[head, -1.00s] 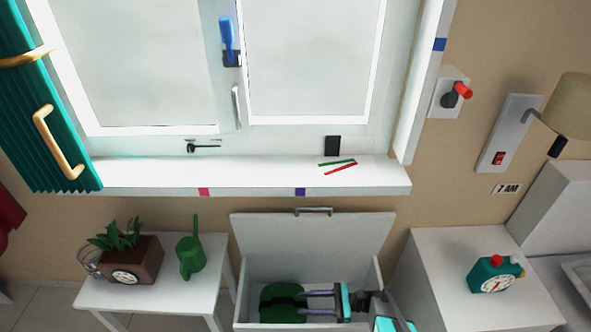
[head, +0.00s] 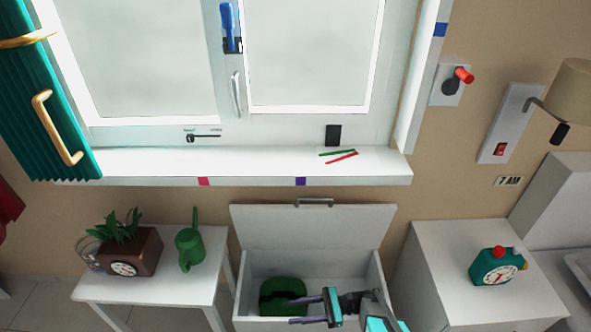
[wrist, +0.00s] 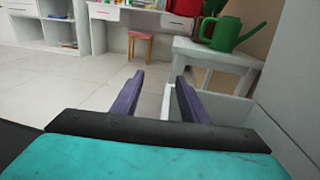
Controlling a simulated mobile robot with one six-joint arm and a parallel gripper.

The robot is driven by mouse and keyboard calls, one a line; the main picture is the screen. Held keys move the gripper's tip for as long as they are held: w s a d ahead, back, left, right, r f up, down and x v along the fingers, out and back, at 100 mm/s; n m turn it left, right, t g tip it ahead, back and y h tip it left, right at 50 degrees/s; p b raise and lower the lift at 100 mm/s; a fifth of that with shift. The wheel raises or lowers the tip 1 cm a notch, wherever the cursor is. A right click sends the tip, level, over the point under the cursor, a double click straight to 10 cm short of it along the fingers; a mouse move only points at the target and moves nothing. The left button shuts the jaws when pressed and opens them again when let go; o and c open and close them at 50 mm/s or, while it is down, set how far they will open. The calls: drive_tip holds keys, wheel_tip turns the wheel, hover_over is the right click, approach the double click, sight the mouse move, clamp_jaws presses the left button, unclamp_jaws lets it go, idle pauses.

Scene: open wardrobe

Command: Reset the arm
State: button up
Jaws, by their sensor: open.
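My gripper (head: 298,308) is at the bottom of the head view, over the front right part of an open white chest (head: 377,274). Its two purple fingers point left and are apart, with nothing between them. A green object with a dark band (head: 283,290) lies inside the chest, just beyond the fingertips in the picture. The wrist view also shows the open gripper (wrist: 160,79), with floor behind the fingers and the chest's edge (wrist: 232,106) at the right.
The chest's lid (head: 315,232) stands raised. A white table (head: 150,288) at left bears a planter (head: 138,255) and a green watering can (head: 189,247). A white cabinet (head: 440,270) at right bears a teal clock (head: 495,267). A window sill (head: 250,165) runs above.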

drive_tip(key=s+d+f+n+g+h+b, duration=0.1)
drive_tip(key=s+f+n+g+h+b, duration=0.6)
drive_tip(key=s+f, duration=0.6)
drive_tip(key=s+d+f+n+t+h, duration=0.1)
drive_tip(key=s+d+n+t+h, duration=0.1)
drive_tip(key=d+n+h, duration=0.2)
drive_tip(key=s+d+f+n+t+h, duration=0.1)
drive_tip(key=s+d+n+h, duration=0.2)
drive_tip(key=d, duration=0.8)
drive_tip(key=n+h, duration=0.2)
drive_tip(key=h, duration=0.1)
drive_tip(key=shift+d+f+n+t, duration=0.2)
drive_tip(key=shift+f+n+t, duration=0.1)
drive_tip(key=shift+f+t, duration=0.1)
drive_tip(key=shift+c, duration=1.1)
drive_tip(key=shift+s, duration=0.15)
